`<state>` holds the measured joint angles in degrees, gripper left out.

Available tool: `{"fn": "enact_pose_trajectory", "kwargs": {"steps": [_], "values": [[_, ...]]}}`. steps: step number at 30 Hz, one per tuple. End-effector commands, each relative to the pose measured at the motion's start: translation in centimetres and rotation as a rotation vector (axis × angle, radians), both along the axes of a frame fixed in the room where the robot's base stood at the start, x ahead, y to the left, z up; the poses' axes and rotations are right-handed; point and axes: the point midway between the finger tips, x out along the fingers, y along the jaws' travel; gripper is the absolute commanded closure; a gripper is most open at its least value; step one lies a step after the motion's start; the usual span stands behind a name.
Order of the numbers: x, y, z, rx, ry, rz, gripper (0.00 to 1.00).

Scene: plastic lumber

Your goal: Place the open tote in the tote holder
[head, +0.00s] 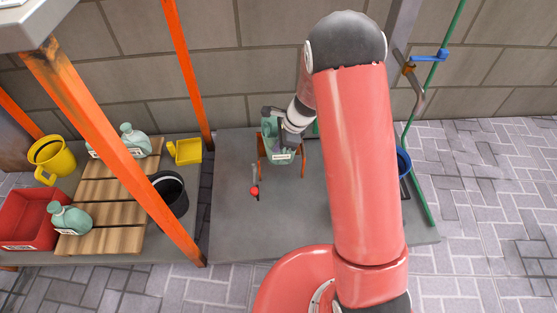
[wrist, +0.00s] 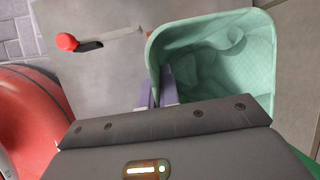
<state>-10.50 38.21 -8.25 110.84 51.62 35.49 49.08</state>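The open tote (head: 279,152) is pale green with a white label, and sits in or just above a small orange-legged frame (head: 303,160), which looks like the tote holder. The head view does not show whether the tote rests on it. In the wrist view the tote (wrist: 235,62) is open and looks empty. My gripper (wrist: 157,92) has one finger outside and one inside the tote's near-left wall, and looks shut on it. In the head view my gripper (head: 284,122) is over the tote's top, and my arm hides the area to the right.
A red-knobbed lever (head: 254,191) lies on the grey slab left of the frame. An orange post (head: 183,70) stands between. The slab's front-left is clear.

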Motion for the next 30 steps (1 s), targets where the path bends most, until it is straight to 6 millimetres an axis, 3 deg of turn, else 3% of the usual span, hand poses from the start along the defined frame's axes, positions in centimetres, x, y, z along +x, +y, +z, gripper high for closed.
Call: {"fn": "enact_pose_trajectory", "kwargs": {"steps": [3,8,15,28,30], "values": [[0.0,0.0,-1.8,0.001,0.001,0.0,1.0],[0.0,0.0,-2.6,0.0,-0.001,0.002,1.0],[0.0,0.0,-6.1,0.0,0.001,-0.001,1.0],[0.0,0.0,-6.9,0.001,-0.001,0.001,1.0],[0.0,0.0,-6.7,0.001,-0.002,0.002,0.88]]}}
